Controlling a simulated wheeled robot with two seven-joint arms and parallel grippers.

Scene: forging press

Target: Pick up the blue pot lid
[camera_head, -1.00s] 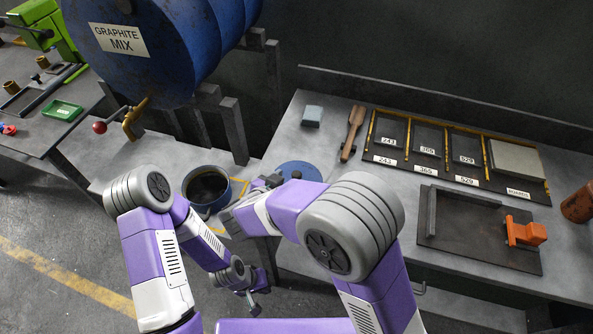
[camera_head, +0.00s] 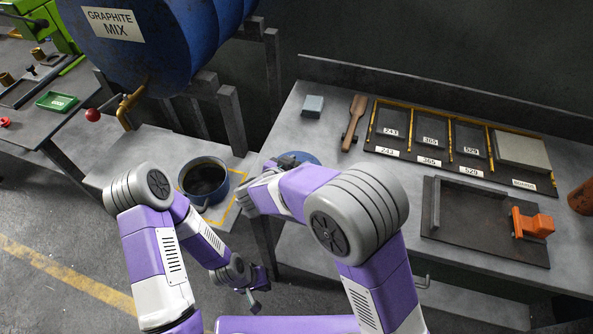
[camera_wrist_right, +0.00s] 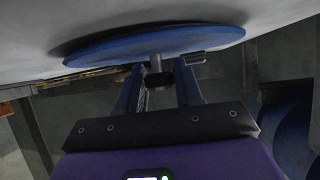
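The blue pot lid (camera_head: 311,157) lies flat on the right-hand table near its left edge, partly hidden by my right arm. In the right wrist view the lid (camera_wrist_right: 115,48) spans the top as a thin blue disc. A short stem with a dark knob (camera_wrist_right: 155,78) sticks out from its middle. My right gripper (camera_wrist_right: 159,76) is open, with a finger on each side of the knob; I see no firm contact. My left gripper (camera_head: 255,298) hangs low and away from the lid; its fingers are too small to read.
The blue pot (camera_head: 204,184) of dark liquid stands on the lower bench, left of my right wrist. A wooden-handled tool (camera_head: 353,122), a grey block (camera_head: 313,106) and a labelled rack (camera_head: 452,153) lie beyond the lid.

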